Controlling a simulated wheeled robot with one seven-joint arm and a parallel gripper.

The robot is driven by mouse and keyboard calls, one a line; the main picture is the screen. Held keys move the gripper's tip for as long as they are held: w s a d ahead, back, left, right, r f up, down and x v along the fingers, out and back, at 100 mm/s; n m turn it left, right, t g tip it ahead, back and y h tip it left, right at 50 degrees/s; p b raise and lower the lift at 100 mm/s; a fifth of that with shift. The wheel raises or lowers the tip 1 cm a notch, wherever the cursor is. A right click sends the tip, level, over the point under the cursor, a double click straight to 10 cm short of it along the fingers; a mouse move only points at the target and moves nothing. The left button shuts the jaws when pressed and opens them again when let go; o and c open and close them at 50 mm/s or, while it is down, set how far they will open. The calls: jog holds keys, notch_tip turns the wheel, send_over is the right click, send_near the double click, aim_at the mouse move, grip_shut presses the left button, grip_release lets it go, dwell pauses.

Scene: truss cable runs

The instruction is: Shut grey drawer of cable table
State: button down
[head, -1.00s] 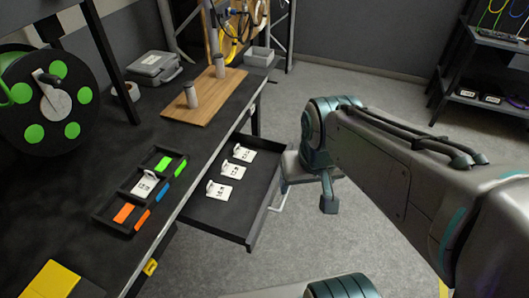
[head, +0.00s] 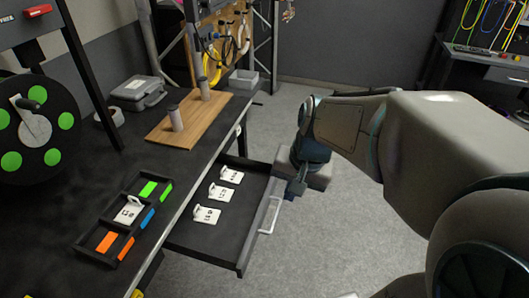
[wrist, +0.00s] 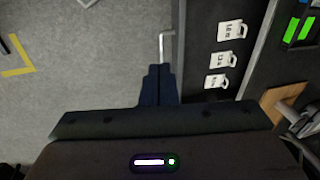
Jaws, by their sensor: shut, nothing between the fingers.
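The grey drawer (head: 190,240) of the cable table (head: 50,220) is pulled open, with white labelled tags lying in it. Its front carries a pale bar handle (head: 272,216). My gripper (head: 291,191) is shut and empty, just outside the drawer front near its far end. In the wrist view the shut fingers (wrist: 158,72) point at the drawer front, close by one end of the handle (wrist: 164,47). I cannot tell whether they touch it. The drawer interior (wrist: 203,50) shows to the right of them.
On the table stand a black tray (head: 86,243) with coloured blocks, a wooden board (head: 155,134) with two cylinders, a grey case (head: 138,91) and a cable reel (head: 62,150). Grey floor (head: 330,235) is open in front of the drawer. A shelf unit (head: 490,65) stands far right.

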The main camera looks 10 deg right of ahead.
jog(key=w+d+f+m+t+y+b, duration=0.3)
jog(key=w+d+f+m+y+b, duration=0.3)
jog(key=w+d+f+m, duration=1.1)
jog(key=m, duration=0.1)
send_near(275, 184)
notch_tip(275, 184, down, 5)
jog(key=w+a, duration=0.2)
jog(key=shift+w+a+b, duration=0.3)
jog(key=shift+a+b, duration=0.1)
jog(key=shift+a, duration=0.25)
